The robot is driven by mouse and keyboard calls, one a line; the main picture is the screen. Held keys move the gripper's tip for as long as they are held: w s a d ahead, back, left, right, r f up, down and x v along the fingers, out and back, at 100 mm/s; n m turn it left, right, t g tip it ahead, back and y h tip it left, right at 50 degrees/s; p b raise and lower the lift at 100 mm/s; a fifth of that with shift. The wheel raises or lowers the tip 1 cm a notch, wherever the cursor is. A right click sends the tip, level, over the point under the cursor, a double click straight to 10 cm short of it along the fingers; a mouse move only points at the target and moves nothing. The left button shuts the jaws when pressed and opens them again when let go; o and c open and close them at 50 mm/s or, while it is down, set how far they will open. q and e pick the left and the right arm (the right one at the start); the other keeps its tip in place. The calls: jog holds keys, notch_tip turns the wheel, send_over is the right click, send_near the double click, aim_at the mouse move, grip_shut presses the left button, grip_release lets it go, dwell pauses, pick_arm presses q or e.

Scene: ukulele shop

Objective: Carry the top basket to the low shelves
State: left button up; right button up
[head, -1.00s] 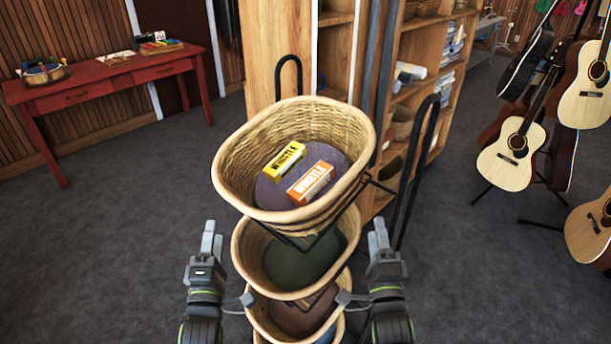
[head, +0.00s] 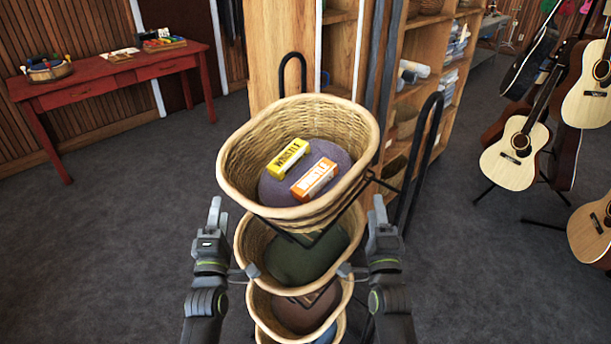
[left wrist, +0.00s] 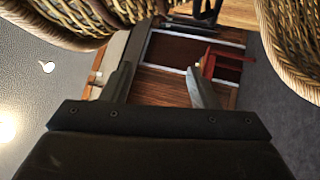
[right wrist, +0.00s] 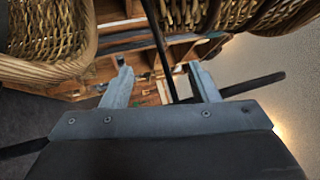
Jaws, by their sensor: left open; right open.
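The top basket (head: 232,190) is an oval wicker basket at the top of a tiered black wire stand. It holds a purple round pad with a yellow box (head: 289,157) and an orange box (head: 314,178) on it. My left gripper (head: 214,214) is open and empty, just left of and below the top basket. My right gripper (head: 379,212) is open and empty, just right of and below it. In the left wrist view my left fingers (left wrist: 158,82) have wicker above them on both sides. In the right wrist view a black rod shows between my right fingers (right wrist: 160,82).
Lower baskets (head: 243,248) sit under the top one on the stand. The wooden shelves (head: 405,90) stand behind, with rolls and stacks on them. Guitars (head: 516,143) stand at the right. A red desk (head: 110,75) is at the back left, with bare carpet before it.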

aim_at(363, 180)
jog(key=x, duration=0.9)
jog(key=shift+w+a, duration=0.1)
jog(key=shift+w, duration=0.05)
jog(key=shift+a, duration=0.1)
pick_arm(q)
jog(key=d+x, duration=0.1)
jog(key=x, duration=0.8)
jog(key=shift+d, duration=0.3)
pick_arm(e)
jog(key=shift+a, duration=0.6)
pick_arm(q)
jog(key=shift+d+r, duration=0.1)
jog(key=shift+d, duration=0.45)
pick_arm(e)
jog(key=shift+r, duration=0.1)
pick_arm(q)
jog(key=shift+w+d+r, duration=0.1)
pick_arm(e)
jog(key=shift+a+r, duration=0.1)
